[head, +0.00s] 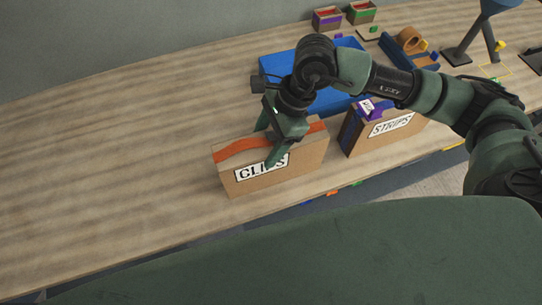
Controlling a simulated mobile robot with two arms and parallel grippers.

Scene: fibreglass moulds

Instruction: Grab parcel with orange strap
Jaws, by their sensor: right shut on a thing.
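The parcel with the orange strap (226,172) is a brown cardboard box labelled "CLIPS". It stands on the wooden bench near its front edge, with the orange band running along its top. My right gripper (271,150) reaches down over the parcel from above, with one finger in front of the label and the other behind. It is shut on the parcel and covers part of the strap and label. I cannot tell whether the parcel is clear of the bench. My left gripper is not in view.
A second box labelled "STRIPS" with a purple strap (350,128) stands close to the right. A blue tray (275,67) lies behind. Small boxes with purple (327,19) and green (362,12) trim stand at the back. The wooden bench (100,150) is clear on the left.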

